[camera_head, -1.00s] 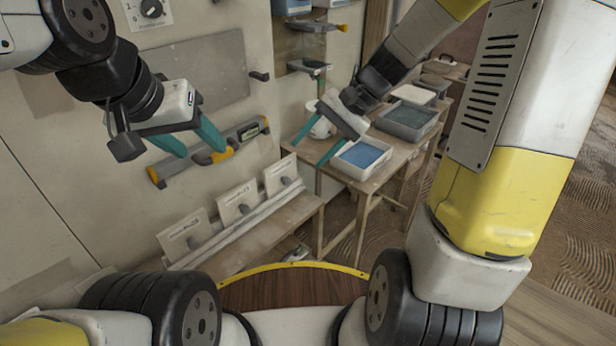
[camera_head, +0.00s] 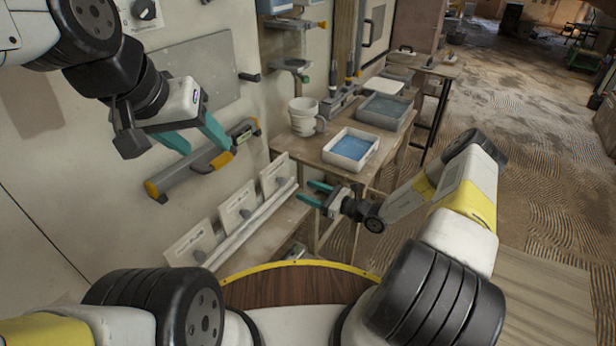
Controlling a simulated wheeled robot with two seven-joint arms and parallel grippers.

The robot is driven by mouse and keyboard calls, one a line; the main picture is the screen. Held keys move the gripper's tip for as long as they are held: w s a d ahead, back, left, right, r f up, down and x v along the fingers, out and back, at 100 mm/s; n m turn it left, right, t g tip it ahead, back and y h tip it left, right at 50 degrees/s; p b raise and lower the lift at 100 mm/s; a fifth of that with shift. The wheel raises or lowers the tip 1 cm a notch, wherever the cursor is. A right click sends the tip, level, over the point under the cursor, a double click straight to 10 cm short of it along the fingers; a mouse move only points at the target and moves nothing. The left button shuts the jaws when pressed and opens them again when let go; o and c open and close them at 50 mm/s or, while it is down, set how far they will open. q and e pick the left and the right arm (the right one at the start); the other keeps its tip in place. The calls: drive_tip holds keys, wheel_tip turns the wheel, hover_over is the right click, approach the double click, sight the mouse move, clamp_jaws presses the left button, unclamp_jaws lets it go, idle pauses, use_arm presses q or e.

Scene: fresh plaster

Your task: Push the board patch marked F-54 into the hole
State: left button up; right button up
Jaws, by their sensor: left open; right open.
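Three white board patches with dark knobs lean in a row on a narrow ledge: a near-left one (camera_head: 190,243), a middle one (camera_head: 236,212) and a far-right one (camera_head: 273,180). Their markings are too small to read, so I cannot tell which is F-54. I cannot make out the hole for certain. My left gripper (camera_head: 198,138) is open and empty, in front of the wall above the patches. My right gripper (camera_head: 309,192) is open and empty, its teal fingers pointing left toward the far-right patch, apart from it in the picture.
A yellow-ended level (camera_head: 190,176) is on the wall below my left gripper. A grey plate (camera_head: 205,78) is on the wall above it. A wooden table (camera_head: 310,150) behind my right gripper bears a white bucket (camera_head: 303,120), a blue-filled tray (camera_head: 372,158) and a grey tray (camera_head: 400,105).

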sight(285, 182)
drive_tip(key=shift+m+t, duration=0.3)
drive_tip(key=shift+m, duration=0.1)
drive_tip(key=shift+f+x, duration=0.2)
drive_tip(key=shift+x, duration=1.55)
drive_tip(key=shift+f+x, duration=0.25)
drive_tip(key=shift+x, duration=1.5)
drive_tip(key=shift+f+x, duration=0.2)
drive_tip(key=shift+x, duration=1.55)
drive_tip(key=shift+w+d, duration=0.1)
drive_tip(key=shift+w, duration=0.05)
drive_tip(key=shift+c, duration=0.2)
clamp_jaws()
drive_tip(key=shift+r, duration=0.15)
drive_tip(key=shift+r, duration=2.1)
drive_tip(key=v, duration=0.6)
